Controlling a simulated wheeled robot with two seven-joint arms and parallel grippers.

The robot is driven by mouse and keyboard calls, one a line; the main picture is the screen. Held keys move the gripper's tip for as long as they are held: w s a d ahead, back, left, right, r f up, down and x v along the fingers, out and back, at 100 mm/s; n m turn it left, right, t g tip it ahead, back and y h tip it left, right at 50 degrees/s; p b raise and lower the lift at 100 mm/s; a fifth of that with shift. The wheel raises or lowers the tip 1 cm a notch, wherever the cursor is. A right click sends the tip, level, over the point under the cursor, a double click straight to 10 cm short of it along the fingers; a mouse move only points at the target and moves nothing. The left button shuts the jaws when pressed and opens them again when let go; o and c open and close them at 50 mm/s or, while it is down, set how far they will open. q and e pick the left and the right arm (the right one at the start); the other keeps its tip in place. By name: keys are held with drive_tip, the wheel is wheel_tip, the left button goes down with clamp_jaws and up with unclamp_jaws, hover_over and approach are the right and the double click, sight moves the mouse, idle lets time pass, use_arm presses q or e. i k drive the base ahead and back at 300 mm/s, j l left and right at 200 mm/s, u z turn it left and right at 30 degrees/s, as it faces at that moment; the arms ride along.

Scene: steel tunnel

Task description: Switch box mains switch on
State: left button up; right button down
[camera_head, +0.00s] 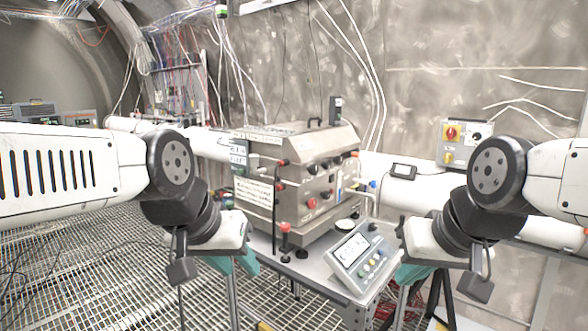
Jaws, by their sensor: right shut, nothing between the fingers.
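A light grey switch box (464,152) is mounted on the back wall at the right. On its front are a red rotary knob on a yellow plate (451,133), a smaller yellow element (447,157) below it, and a dark round control (478,136). Which way the red knob is turned is too small to tell. My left gripper (236,262) hangs low in front of the steel machine, far left of the box; its teal fingers are partly hidden. My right gripper (410,272) is shut and empty, below the box and nearer to me, apart from it.
A steel machine (255,192) with red and black knobs stands on a table in the middle. A grey control panel (362,256) with a display lies at the table's front, between my grippers. A small black device (403,171) sits on the white pipe. Cables hang along the wall.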

sight(311, 203)
drive_tip(key=i+z, duration=0.5)
drive_tip(key=i+j+z, duration=0.25)
drive_tip(key=z, duration=0.25)
